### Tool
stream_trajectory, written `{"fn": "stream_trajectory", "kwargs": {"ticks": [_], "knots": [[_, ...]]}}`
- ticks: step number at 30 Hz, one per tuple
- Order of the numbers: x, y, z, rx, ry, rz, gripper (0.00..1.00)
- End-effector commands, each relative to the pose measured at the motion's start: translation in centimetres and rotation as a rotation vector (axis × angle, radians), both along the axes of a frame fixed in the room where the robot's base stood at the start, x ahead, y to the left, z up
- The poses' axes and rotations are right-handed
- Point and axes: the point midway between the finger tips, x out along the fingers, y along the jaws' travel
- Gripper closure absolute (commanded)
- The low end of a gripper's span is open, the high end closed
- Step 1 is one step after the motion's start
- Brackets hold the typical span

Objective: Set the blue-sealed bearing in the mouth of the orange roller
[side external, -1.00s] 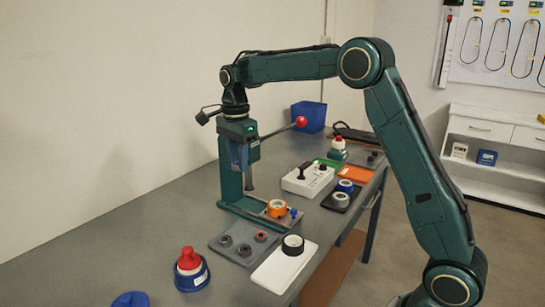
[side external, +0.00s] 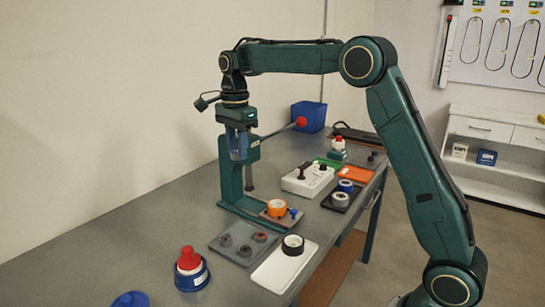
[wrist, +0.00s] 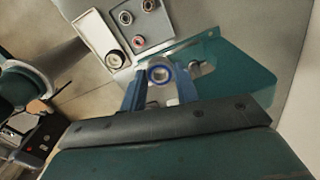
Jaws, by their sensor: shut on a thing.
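My gripper (side external: 238,157) is raised in front of the green press column in the side external view. In the wrist view its two blue fingers (wrist: 160,78) are shut on the blue-sealed bearing (wrist: 160,73), a small ring with a blue band and pale centre. The bearing cannot be made out in the side view. The orange roller (side external: 277,209) stands upright on a brown plate at the press base, with its mouth facing up. It is below and to the right of my gripper, apart from it. I cannot make out the orange roller in the wrist view.
The green press (side external: 231,185) has a lever with a red knob (side external: 301,122). A grey tray (side external: 219,243) holds several bearings. A white mat (side external: 268,277) bears a black-and-white roller (side external: 293,245). A red-topped blue container (side external: 190,268) stands front left. The left tabletop is mostly clear.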

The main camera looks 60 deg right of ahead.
Motion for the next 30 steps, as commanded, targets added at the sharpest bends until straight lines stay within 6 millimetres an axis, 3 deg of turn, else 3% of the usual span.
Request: {"fn": "stream_trajectory", "kwargs": {"ticks": [6,25,30], "knots": [[-0.1,-0.2,2.3,0.000,0.000,-0.002,0.93],[-5.1,-10.8,2.1,-0.002,0.001,-0.006,0.93],[-5.2,-10.8,-0.7,0.000,0.006,0.001,0.93]]}}
